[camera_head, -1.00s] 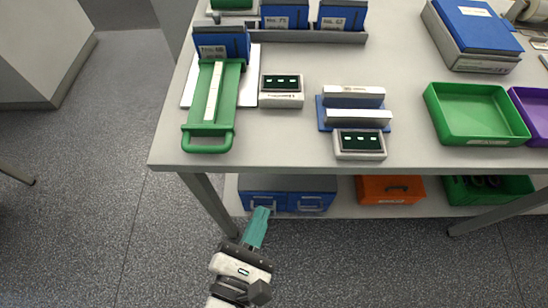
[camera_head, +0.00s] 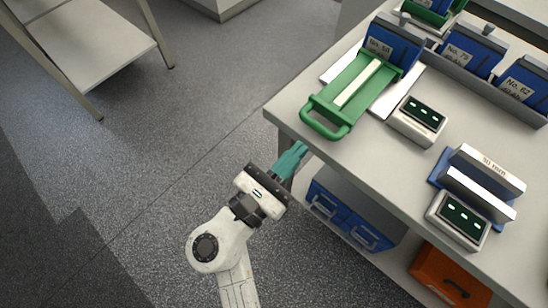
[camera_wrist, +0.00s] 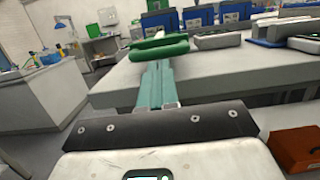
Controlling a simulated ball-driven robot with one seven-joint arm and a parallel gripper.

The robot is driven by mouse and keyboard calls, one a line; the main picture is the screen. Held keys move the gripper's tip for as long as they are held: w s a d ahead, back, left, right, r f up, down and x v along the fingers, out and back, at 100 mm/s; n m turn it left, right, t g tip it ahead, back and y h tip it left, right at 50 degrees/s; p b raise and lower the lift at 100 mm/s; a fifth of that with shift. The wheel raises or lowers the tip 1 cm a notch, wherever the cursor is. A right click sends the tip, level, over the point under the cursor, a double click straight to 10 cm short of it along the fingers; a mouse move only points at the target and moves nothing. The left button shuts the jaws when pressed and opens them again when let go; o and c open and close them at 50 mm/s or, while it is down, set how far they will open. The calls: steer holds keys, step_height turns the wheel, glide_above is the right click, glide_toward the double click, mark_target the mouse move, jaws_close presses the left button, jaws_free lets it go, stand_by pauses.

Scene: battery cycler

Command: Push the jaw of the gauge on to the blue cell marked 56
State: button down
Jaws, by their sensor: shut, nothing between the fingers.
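The gauge is a green sliding jaw (camera_head: 346,94) with a loop handle (camera_head: 324,120) at its near end and a pale strip along its top. It lies on a white plate near the table's left corner. The blue cell (camera_head: 393,40) stands at its far end; its label seems to read No. 56. Whether jaw and cell touch is unclear. My gripper (camera_head: 298,152) has teal fingers, shut and empty, just off the table edge below the handle. In the wrist view the fingers (camera_wrist: 157,85) point toward the green handle (camera_wrist: 160,47), apart from it as far as I can tell.
A display box (camera_head: 419,118) stands right of the gauge. Blue cells No. 79 (camera_head: 468,50) and No. 62 (camera_head: 522,83) stand in a grey rack behind. A blue fixture with grey blocks (camera_head: 478,180) is at right. Blue bins (camera_head: 350,213) sit on the lower shelf.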

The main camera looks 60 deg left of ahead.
mark_target(317, 131)
steer(key=shift+x, duration=1.55)
steer(key=x, duration=0.3)
steer(key=shift+w+f, duration=0.2)
steer(key=shift+f, duration=0.1)
steer(key=shift+s, duration=0.1)
